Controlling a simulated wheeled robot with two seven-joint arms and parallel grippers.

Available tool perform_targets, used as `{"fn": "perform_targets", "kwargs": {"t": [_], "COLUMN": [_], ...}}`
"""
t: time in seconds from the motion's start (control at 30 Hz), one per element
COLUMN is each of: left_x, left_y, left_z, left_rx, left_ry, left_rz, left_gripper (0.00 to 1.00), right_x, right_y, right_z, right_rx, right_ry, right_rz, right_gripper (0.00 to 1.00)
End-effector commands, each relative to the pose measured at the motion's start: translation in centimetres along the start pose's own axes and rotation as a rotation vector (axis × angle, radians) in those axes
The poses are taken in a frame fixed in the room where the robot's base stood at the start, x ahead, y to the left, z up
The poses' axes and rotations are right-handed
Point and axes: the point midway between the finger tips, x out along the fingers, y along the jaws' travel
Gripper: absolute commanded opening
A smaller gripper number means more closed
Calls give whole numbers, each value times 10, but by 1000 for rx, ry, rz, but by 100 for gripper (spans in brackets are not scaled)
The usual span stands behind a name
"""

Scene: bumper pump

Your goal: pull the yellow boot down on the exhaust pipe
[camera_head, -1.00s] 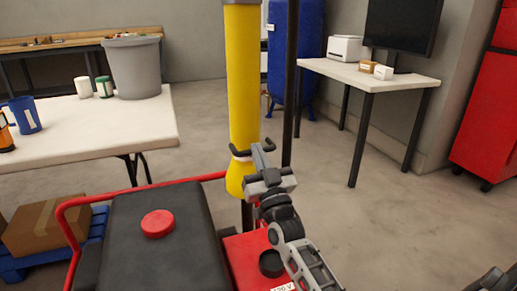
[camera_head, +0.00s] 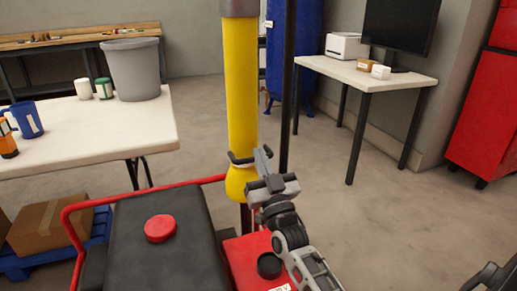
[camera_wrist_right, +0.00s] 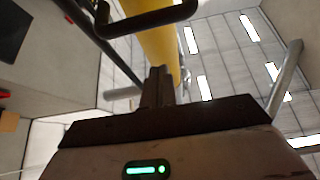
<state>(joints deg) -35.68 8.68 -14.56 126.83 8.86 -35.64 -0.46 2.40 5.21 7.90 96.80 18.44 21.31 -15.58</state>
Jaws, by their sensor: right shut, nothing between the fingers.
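The yellow boot (camera_head: 241,95) is a long upright tube with a flared lower end, below a grey pipe (camera_head: 240,8) at the top of the head view. A dark handle (camera_head: 240,158) crosses it just above the flare. My right gripper (camera_head: 264,160) is beside the handle's right end and hides part of it. In the right wrist view, the boot (camera_wrist_right: 160,45) and handle (camera_wrist_right: 145,20) lie beyond the fingers (camera_wrist_right: 158,85), which are shut and empty. Whether the gripper touches the handle is unclear. My left gripper is not in view.
A black-topped, red-railed unit with a red button (camera_head: 160,228) stands front left. A red box with a dark round cap (camera_head: 269,265) is below my gripper. A dark post (camera_head: 289,95) stands right of the boot.

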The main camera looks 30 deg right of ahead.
Motion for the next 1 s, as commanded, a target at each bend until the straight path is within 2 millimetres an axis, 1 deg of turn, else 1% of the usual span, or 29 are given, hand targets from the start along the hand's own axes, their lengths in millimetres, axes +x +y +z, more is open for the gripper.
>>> {"fn": "perform_targets", "kwargs": {"t": [0.03,0.1,0.2,0.33,0.5,1.0], "left_x": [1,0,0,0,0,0], "left_y": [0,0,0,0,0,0], "left_z": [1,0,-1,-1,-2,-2], "left_rx": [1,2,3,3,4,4], "left_ry": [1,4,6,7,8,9], "left_rz": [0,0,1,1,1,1], "left_gripper": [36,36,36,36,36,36], "right_x": [-16,-31,-50,-67,-75,-76], "right_y": [0,0,0,0,0,0], "right_z": [3,2,2,2,1,1], "right_rx": [-1,0,1,0,0,0], "right_ry": [-5,-3,-1,1,3,3], "right_rz": [-1,0,0,0,0,1], "right_gripper": [0,0,0,0,0,0]}}
